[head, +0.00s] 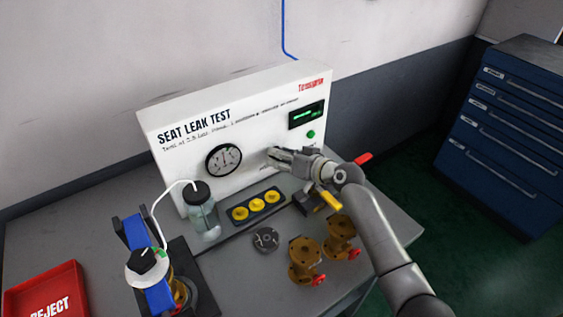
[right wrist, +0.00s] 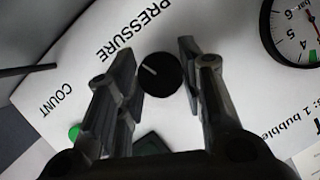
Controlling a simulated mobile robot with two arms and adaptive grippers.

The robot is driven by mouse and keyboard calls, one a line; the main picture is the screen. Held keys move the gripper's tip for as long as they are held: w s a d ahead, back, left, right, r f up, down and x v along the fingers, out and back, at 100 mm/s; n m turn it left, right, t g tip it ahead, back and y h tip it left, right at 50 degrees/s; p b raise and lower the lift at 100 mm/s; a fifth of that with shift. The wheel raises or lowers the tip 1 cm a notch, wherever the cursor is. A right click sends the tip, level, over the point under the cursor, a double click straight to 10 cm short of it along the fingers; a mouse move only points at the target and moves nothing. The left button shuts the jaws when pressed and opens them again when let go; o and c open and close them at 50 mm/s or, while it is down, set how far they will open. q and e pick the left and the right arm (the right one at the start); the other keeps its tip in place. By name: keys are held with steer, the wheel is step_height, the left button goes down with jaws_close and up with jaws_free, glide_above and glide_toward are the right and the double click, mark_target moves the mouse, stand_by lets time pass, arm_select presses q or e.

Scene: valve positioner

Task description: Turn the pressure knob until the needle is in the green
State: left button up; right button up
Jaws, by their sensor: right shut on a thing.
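The black pressure knob (right wrist: 160,74) with a white pointer line sits on the panel under the printed word PRESSURE in the right wrist view. My right gripper (head: 272,153) is at the panel front, to the right of the gauge, and hides the knob in the head view. In the right wrist view its two fingers (right wrist: 158,88) stand on either side of the knob and are shut on it. The gauge (right wrist: 298,32) is cut off in the right wrist view.
The white SEAT LEAK TEST box (head: 165,115) stands on a grey table (head: 385,232). In front are a jar (head: 202,215), a tray of yellow caps (head: 255,207) and brass valves (head: 305,258). A blue clamp (head: 133,232) and red REJECT tray (head: 48,280) are left.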

steer(key=shift+m, duration=0.3)
stand_by(0.4)
steer(key=o, duration=1)
steer(key=shift+o, duration=0.2)
steer(key=v, duration=0.7)
steer(key=shift+d, duration=0.3)
